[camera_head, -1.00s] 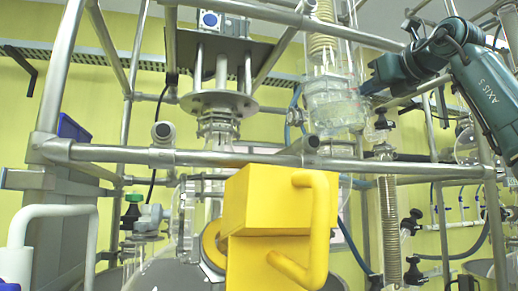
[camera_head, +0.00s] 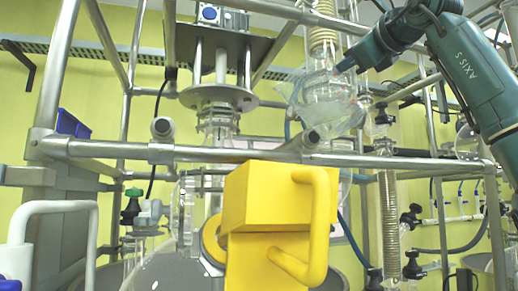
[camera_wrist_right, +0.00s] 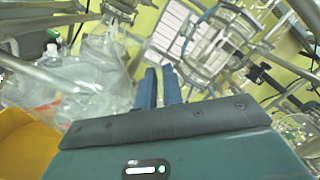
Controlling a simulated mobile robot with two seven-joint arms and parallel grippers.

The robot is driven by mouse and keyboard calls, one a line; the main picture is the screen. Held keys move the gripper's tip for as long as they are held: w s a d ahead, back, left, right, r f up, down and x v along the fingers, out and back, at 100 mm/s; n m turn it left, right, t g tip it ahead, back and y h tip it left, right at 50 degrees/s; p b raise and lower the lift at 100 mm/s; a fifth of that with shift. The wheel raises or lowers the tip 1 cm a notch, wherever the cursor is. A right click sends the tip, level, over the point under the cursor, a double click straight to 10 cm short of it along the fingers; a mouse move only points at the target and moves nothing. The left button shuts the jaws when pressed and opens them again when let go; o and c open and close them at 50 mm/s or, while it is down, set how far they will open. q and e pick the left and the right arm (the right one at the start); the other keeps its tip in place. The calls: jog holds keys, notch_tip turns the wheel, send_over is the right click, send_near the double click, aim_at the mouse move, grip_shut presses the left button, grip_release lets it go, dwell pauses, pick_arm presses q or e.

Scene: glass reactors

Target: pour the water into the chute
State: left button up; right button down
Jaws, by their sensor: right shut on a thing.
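A clear glass beaker (camera_head: 325,102) is held high in the head view, in front of the glass column, above and a little right of the yellow box. It is tilted, its mouth toward the left. Its clear contents are hard to tell from the glass. My right gripper (camera_head: 347,66) is shut on it at its upper right; the blue fingers (camera_wrist_right: 162,86) show close together in the wrist view. A yellow box-shaped piece (camera_head: 262,205) with a yellow handle, possibly the chute, sits at the reactor's front; its top opening is not visible. My left gripper is out of view.
Metal frame bars (camera_head: 235,155) cross between the beaker and the yellow box. A glass coil column (camera_head: 323,40) stands behind the beaker. A thinner coil tube (camera_head: 390,220) stands to the right. A white handle (camera_head: 55,210) is at the lower left.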

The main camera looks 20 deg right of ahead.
aim_at(333, 53)
jog(key=shift+s+a+r+n, duration=0.15)
jog(key=shift+a+r+n, duration=0.2)
jog(key=shift+a+n, duration=0.25)
jog(key=shift+a+r+n, duration=0.1)
jog(key=shift+a+n, duration=0.05)
jog(key=shift+n, duration=0.25)
jog(key=shift+s+a+r+n, duration=0.1)
jog(key=shift+a+r+n, duration=0.05)
jog(key=shift+a+n, duration=0.3)
jog(key=shift+s+a+r+n, duration=0.1)
jog(key=shift+a+n, duration=0.25)
jog(key=shift+n, duration=0.1)
dwell(0.4)
jog(key=shift+a, duration=0.1)
jog(key=shift+s+a+f+n, duration=0.1)
jog(key=shift+a+f+n, duration=0.3)
jog(key=shift+a, duration=0.35)
jog(key=shift+a, duration=0.1)
jog(key=shift+d, duration=0.25)
jog(key=shift+a+f+n, duration=0.25)
jog(key=shift+a+n, duration=0.1)
jog(key=shift+n, duration=0.15)
jog(key=shift+s+a+r+n+y, duration=0.15)
jog(key=shift+a+r+n, duration=0.2)
jog(key=shift+a, duration=0.2)
jog(key=shift+s+a+r+n+y, duration=0.1)
jog(key=shift+a+r+n+y, duration=0.1)
jog(key=shift+a+n, duration=0.25)
dwell(1.7)
